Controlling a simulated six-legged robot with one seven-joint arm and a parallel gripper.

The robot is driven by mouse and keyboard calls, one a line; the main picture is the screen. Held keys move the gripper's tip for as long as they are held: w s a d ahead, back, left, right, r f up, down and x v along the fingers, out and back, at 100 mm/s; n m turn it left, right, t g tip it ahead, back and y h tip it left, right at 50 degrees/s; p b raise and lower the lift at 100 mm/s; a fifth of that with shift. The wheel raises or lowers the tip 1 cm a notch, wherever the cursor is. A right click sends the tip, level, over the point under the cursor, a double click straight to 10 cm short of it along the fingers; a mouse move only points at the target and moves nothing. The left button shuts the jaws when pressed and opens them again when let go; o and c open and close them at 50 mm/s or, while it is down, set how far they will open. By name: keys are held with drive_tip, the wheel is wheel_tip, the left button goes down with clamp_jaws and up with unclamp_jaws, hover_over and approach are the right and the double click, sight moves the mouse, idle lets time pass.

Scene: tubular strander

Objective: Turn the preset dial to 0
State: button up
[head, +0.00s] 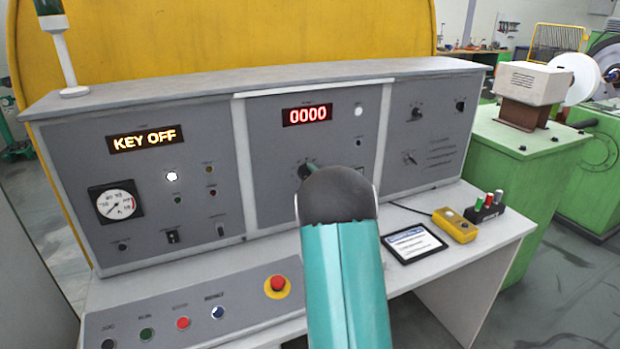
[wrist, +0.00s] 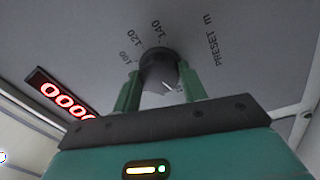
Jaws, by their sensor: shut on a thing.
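The preset dial (wrist: 158,66) is a dark round knob on the grey panel, with the label PRESET m and scale marks 100, 120 and 140 visible around it in the wrist view. My gripper (wrist: 160,88) has its two green fingers on either side of the dial, shut on it. In the head view the dial (head: 305,171) shows just above my arm, which hides the fingers and most of the scale.
A red display (head: 307,115) above the dial reads 0000. A left display (head: 144,138) reads KEY OFF. A red emergency button (head: 277,284) sits on the desk left of my arm. A tablet (head: 413,243) and a yellow box (head: 455,225) lie to the right.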

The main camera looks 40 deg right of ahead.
drive_tip(key=n, duration=0.5)
drive_tip(key=shift+n, duration=0.3)
drive_tip(key=shift+y, duration=0.3)
drive_tip(key=o, duration=1)
drive_tip(key=v, duration=1.4)
drive_tip(key=shift+f, duration=0.1)
drive_tip(key=shift+w, duration=0.1)
